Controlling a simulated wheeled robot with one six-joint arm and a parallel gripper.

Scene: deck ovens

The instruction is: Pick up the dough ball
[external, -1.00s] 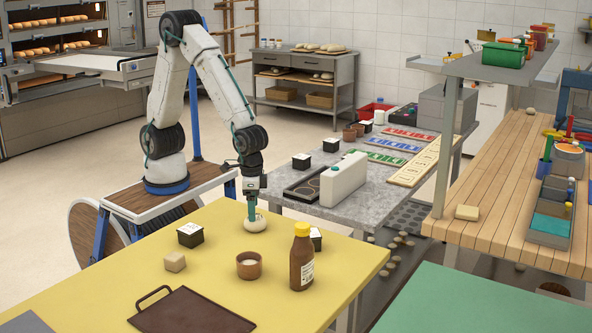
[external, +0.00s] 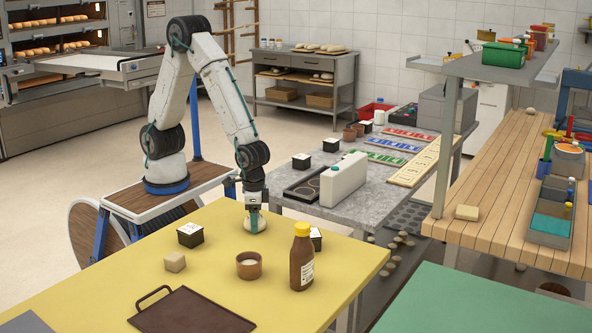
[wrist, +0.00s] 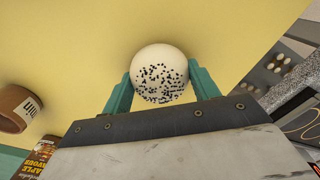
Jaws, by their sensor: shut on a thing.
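The dough ball (external: 255,224) is pale and round, on the yellow table near its far edge. In the wrist view the dough ball (wrist: 159,74) shows dark specks on its near side. My gripper (external: 254,217) points down at it from above. In the wrist view its green fingers (wrist: 160,92) stand on either side of the ball, shut on it. The ball appears to rest on the table; I cannot see any gap under it.
Another small box (external: 316,239) is partly behind the bottle. A grey counter (external: 285,197) lies beyond.

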